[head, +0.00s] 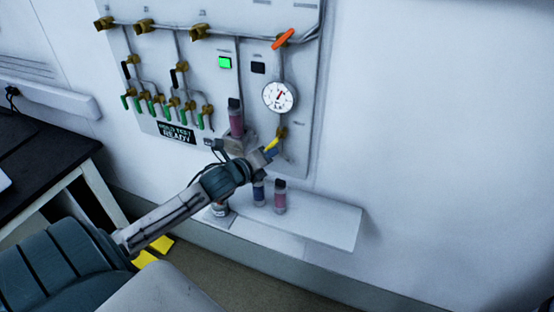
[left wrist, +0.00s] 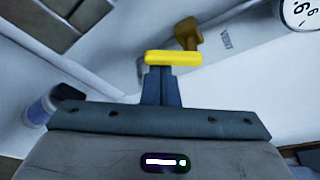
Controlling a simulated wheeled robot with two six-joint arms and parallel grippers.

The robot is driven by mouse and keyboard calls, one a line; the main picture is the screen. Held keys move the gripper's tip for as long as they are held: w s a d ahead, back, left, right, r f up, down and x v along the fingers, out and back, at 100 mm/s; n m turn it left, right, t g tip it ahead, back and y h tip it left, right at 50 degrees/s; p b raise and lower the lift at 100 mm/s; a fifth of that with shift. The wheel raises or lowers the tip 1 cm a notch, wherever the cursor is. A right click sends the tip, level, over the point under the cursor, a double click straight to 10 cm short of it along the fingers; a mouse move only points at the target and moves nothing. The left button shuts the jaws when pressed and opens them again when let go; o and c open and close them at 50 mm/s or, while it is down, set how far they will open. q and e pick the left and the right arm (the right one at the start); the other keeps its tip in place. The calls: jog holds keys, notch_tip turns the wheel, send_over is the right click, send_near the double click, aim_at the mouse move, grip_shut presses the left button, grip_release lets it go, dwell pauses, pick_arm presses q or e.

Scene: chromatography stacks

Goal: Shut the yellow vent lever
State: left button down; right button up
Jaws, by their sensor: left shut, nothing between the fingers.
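The yellow vent lever (head: 272,144) is on the lower right of the wall panel, below the round gauge, slanting down and left from its brass valve (head: 281,132). In the left wrist view the yellow lever (left wrist: 173,58) lies crosswise just beyond my fingertips, with the brass valve (left wrist: 189,34) behind it and a "VENT" label beside it. My left gripper (head: 268,154) is shut and empty, its tips at or very near the lever. In the left wrist view its closed fingers (left wrist: 161,75) point at the lever; I cannot tell whether they touch. My right gripper is not in view.
An orange lever (head: 284,38) and the gauge (head: 279,96) are above. A pink-red column (head: 236,118) stands behind my wrist. Small bottles (head: 280,197) stand on the white shelf (head: 335,222) below. Several green-handled valves are at left. The wall to the right is clear.

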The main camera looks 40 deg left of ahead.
pick_arm(q)
jog(key=m+y, duration=0.1)
jog(key=m, duration=0.1)
jog(key=a+r+m+g+y, duration=0.1)
jog(key=m, duration=0.1)
jog(key=shift+s+a, duration=0.1)
jog(key=shift+a, duration=0.05)
jog(key=m+p, duration=0.1)
jog(key=r+m+y, duration=0.1)
jog(key=shift+s+a+m+g+y+p, duration=0.1)
jog(key=shift+a+m+g+y+p, duration=0.2)
jog(key=shift+a+g+p, duration=0.1)
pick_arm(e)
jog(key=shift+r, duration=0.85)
